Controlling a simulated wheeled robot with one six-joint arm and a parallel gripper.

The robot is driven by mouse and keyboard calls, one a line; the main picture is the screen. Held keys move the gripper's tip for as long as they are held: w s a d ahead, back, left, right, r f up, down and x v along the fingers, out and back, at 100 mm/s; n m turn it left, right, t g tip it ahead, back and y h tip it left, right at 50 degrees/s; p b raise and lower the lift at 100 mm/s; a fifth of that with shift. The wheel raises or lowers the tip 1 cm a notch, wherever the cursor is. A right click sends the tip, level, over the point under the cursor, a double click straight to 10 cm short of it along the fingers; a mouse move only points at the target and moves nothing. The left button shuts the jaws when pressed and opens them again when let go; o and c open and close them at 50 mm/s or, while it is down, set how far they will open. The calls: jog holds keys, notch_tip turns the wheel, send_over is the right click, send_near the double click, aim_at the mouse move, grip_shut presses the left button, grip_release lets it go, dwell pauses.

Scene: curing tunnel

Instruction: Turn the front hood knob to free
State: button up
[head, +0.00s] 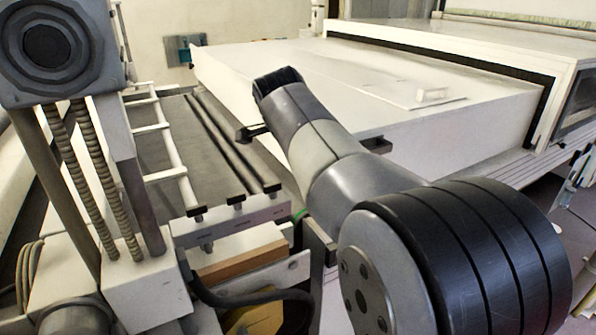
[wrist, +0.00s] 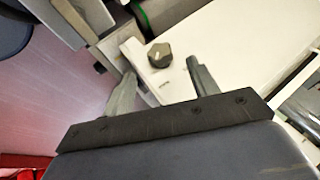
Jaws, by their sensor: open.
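The knob (wrist: 159,55) shows in the wrist view as a small dark grey knob with a pale mark on its top. It sits on a white panel (wrist: 235,45), with small dark marks printed on the panel near it. My gripper (wrist: 161,68) is open, its two grey fingers spread to the left and right of the knob in the picture. The fingers do not close on it, and I cannot tell how far short of the panel they are. In the head view my own arm crosses the middle, and I cannot make out the knob there.
In the head view a large white hood (head: 370,80) stands behind my arm, joined to a white housing (head: 480,45) at the right. A dark conveyor bed (head: 180,130) with white rails runs at the left. A post with a round dark head (head: 47,47) stands at the near left.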

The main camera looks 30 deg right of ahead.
jog(key=x, duration=0.6)
jog(key=shift+w+f, duration=0.1)
jog(key=shift+f, duration=0.05)
jog(key=c, duration=1)
